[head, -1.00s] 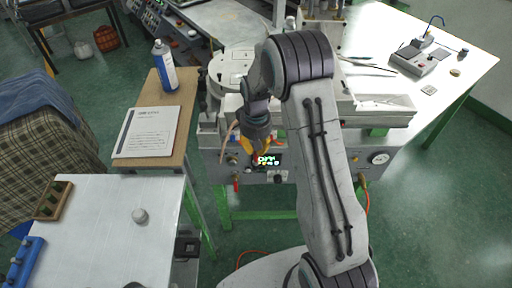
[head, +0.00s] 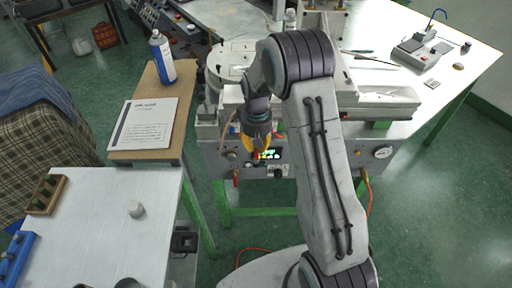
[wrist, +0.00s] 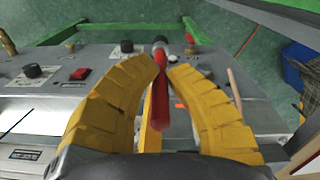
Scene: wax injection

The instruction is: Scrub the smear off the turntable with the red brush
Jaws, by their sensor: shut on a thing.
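My gripper (head: 257,150) points down in front of the grey machine's front panel in the head view. The bristles cannot be made out clearly. The turntable (head: 213,82) looks like the pale round plate on top of the machine, behind and left of my gripper, partly hidden by my arm. No smear can be made out on it.
The machine's front panel (head: 215,160) has knobs, a gauge (head: 383,152) and a red-handled valve (wrist: 190,40). A metal table (head: 95,225) is front left. Green floor is open at right.

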